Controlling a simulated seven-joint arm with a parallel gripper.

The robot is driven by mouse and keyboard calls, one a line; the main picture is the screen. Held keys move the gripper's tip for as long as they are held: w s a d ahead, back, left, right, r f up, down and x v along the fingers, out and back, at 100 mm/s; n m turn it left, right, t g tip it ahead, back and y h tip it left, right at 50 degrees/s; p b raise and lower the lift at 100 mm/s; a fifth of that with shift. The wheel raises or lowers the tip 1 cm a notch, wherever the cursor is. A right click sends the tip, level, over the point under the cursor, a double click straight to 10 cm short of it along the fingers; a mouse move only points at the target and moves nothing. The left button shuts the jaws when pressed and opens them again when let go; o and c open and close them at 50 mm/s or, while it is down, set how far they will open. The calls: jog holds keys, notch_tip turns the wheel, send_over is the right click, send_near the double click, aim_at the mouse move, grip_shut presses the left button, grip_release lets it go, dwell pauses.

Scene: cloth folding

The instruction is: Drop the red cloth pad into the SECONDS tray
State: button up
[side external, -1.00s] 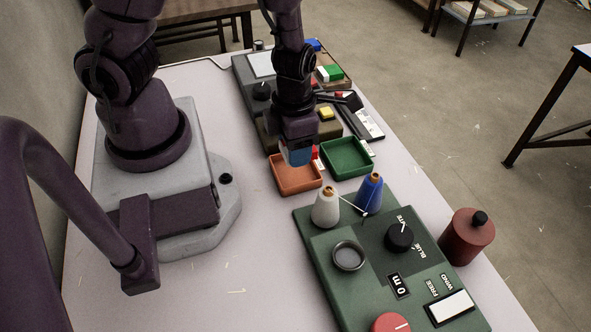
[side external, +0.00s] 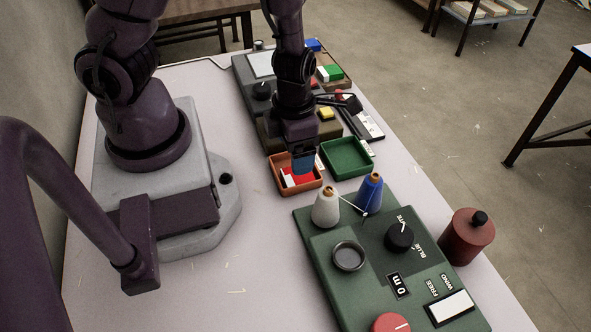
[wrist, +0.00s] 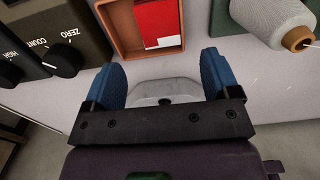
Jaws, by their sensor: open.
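The red cloth pad (side external: 290,173) with a white patch lies inside the orange tray (side external: 298,190). In the wrist view the pad (wrist: 157,20) rests in the tray (wrist: 128,45), partly cut off by the top edge. I cannot read any label on the tray. My gripper (side external: 302,168) is over the tray, its blue fingers hiding part of the pad in the side view. In the wrist view my gripper (wrist: 161,65) has its fingers spread wide with nothing between them.
An empty green tray (side external: 347,158) stands to the right of the orange one. White (side external: 325,207) and blue (side external: 369,192) thread cones stand in front, by a green winder panel (side external: 330,265). A dark panel with knobs (wrist: 50,40) is beside the tray.

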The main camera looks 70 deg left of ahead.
notch_tip(320, 180, up, 7)
jog(key=shift+r, duration=0.15)
dwell(0.5)
jog(key=s+d+r+m+h, duration=0.15)
jog(key=r+m, duration=0.25)
jog(key=m, duration=1)
jog(key=s+d+r+m+h, duration=0.1)
jog(key=d+r+m, duration=0.2)
jog(key=m, duration=1.2)
jog(key=a+r+m+t+y, duration=0.1)
jog(key=a+r+m+t, duration=0.1)
jog(key=r, duration=0.4)
jog(key=a+r+m+t+y, duration=0.1)
jog(key=a+r+m+t, duration=0.2)
jog(key=r, duration=0.4)
jog(key=shift+s+a+m+t, duration=0.35)
jog(key=shift+a+m, duration=0.3)
jog(key=shift+m, duration=0.35)
